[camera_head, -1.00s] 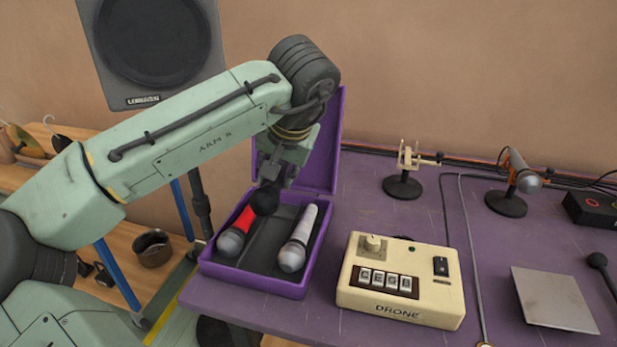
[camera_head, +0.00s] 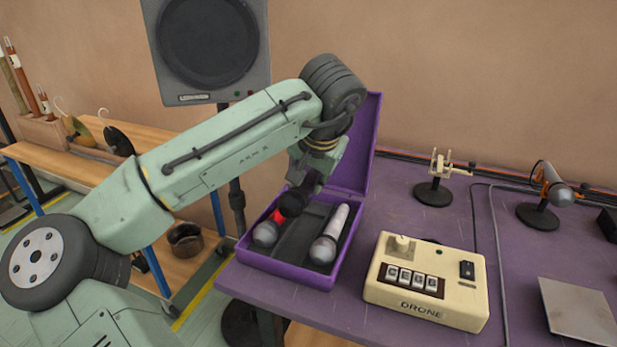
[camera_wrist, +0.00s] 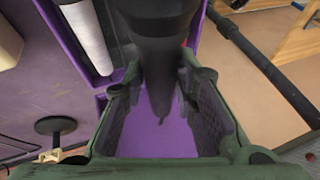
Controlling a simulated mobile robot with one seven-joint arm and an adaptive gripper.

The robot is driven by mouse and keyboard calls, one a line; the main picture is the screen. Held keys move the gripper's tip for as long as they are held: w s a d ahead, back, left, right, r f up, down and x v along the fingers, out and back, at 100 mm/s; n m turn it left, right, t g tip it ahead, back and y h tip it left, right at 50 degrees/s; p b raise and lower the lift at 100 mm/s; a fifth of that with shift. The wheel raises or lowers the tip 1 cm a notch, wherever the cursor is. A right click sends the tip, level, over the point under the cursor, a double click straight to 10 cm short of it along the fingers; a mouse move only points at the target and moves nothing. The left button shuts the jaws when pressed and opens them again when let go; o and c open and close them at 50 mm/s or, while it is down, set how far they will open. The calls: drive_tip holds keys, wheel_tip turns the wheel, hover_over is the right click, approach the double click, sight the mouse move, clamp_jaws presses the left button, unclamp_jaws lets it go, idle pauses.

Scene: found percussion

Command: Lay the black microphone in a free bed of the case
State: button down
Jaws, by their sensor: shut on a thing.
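The purple case (camera_head: 318,281) stands open on the table with its lid up at the back. A red microphone (camera_head: 266,232) lies in its left bed and a white microphone (camera_head: 332,235) in its right bed; the dark middle bed (camera_head: 298,236) looks empty. My gripper (camera_head: 308,187) is over the back left of the case, shut on the black microphone (camera_head: 292,203). In the wrist view the black microphone (camera_wrist: 163,50) stands between both fingers, its narrow end towards the purple surface. The black microphone's round head covers part of the red one in the head view.
A cream drone box (camera_head: 425,283) stands just right of the case. Small stands (camera_head: 433,193) and a metal plate (camera_head: 578,310) are farther right. A wooden bench (camera_head: 90,165) and a speaker (camera_head: 208,45) are at the left and back.

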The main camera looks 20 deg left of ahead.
drive_tip(key=shift+f+b, duration=2.7)
drive_tip(key=shift+f, duration=1.9)
drive_tip(key=shift+f, duration=0.1)
drive_tip(key=c, duration=1.2)
unclamp_jaws()
